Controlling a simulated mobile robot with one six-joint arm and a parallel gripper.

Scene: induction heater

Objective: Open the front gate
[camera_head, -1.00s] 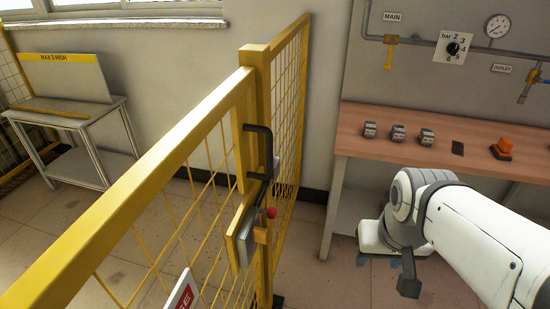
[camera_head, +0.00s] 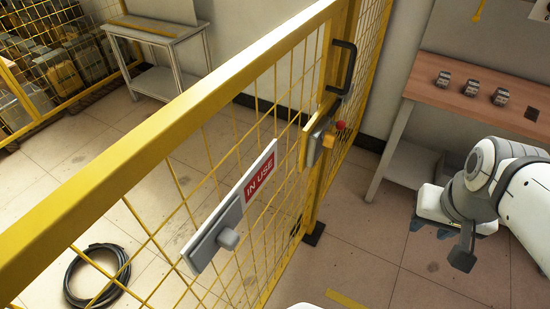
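The front gate (camera_head: 172,142) is a yellow frame with wire mesh that runs from the lower left to a yellow post. It appears closed against the post. A black handle (camera_head: 347,68) and a latch with a red knob (camera_head: 340,125) are at that end. A white sliding sign (camera_head: 235,208) with a red "IN USE" panel and a grey knob hangs on the mesh. My gripper (camera_head: 432,228) is to the right of the gate, apart from it, pointing down. Blue finger parts show under its white body, but the gap between them is unclear.
A wooden bench (camera_head: 455,100) with several small switch boxes stands at the right. Beyond the gate are a small table (camera_head: 165,75) and a coiled black hose (camera_head: 98,275) on the floor. Floor between gate and bench is clear.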

